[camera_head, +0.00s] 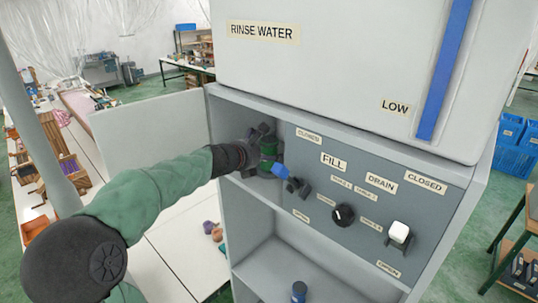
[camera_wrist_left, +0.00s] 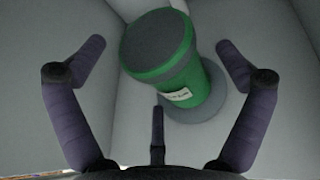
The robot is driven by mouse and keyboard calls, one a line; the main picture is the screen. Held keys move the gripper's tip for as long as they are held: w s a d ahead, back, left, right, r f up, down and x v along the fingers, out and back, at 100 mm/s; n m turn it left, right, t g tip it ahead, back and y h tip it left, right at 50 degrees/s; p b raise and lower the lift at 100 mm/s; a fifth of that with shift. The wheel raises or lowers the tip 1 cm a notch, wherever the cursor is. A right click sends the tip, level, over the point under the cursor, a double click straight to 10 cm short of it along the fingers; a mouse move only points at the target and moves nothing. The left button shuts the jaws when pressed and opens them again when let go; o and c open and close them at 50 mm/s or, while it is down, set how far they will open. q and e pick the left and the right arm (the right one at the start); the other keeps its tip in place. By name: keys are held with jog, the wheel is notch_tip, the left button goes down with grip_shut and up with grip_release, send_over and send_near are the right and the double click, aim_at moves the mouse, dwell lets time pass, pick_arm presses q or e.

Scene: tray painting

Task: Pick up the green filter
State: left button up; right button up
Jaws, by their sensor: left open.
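The green filter (camera_wrist_left: 160,45) is a green cylinder with a dark grey cap, a grey band and a small white label. In the left wrist view it stands on a round grey base in a grey compartment, slanting in the picture. My left gripper (camera_wrist_left: 161,50) is open, its fingers spread on either side of the filter, the right one nearer to it. I see no grip on it. In the head view the filter (camera_head: 268,154) shows partly behind my left gripper (camera_head: 258,142) in the cabinet's upper left compartment. My right gripper is not in view.
A cabinet door (camera_head: 150,130) stands open at left. A dark blue cylinder (camera_head: 299,291) is on the lower shelf.

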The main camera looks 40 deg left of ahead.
pick_arm(q)
jog(key=shift+x, duration=1)
jog(key=shift+s, duration=0.15)
jog(key=c, duration=1.2)
jog(key=shift+r, duration=0.1)
